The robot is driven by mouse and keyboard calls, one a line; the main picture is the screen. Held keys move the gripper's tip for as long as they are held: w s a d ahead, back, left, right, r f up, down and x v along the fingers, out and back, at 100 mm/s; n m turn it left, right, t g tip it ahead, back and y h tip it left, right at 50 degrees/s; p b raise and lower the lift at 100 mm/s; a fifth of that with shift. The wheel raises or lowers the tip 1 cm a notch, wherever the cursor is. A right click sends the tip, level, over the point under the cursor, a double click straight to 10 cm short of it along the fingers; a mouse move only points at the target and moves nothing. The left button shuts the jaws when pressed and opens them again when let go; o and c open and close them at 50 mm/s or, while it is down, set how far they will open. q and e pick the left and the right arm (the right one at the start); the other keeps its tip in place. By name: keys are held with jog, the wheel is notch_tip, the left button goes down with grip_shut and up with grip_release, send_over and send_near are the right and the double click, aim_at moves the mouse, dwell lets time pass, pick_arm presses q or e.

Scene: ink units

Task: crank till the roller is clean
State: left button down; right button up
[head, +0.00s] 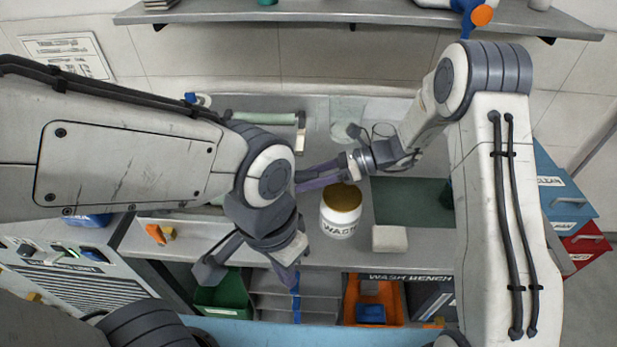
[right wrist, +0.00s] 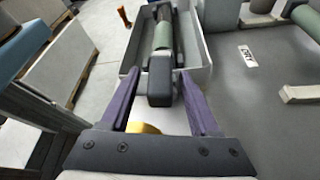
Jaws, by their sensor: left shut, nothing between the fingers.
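The wash unit is a pale tray (right wrist: 195,72) holding a green roller (right wrist: 162,38), with a grey stretch toward its far end. An orange crank handle (right wrist: 124,16) stands at the tray's far end; it shows in the head view (head: 155,234) at the bench's front left. My left arm hides most of the tray there. My left gripper (head: 290,276) is shut and empty at the bench's front edge, right of and apart from the crank. My right gripper (right wrist: 157,78) is open, pointing left above the bench; a dark block (right wrist: 160,85) shows between its fingers, with gaps both sides.
A white jar (head: 341,222) marked WASH stands below my right gripper. A pale block (head: 389,238) lies right of it, by a dark green mat (head: 405,195). Another green roller (head: 262,118) rests at the back. Green (head: 222,297) and orange (head: 372,300) bins sit under the bench.

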jog(key=b+v, duration=0.1)
jog(key=v, duration=0.9)
jog(key=shift+d+b, duration=0.3)
jog(key=shift+b, duration=0.05)
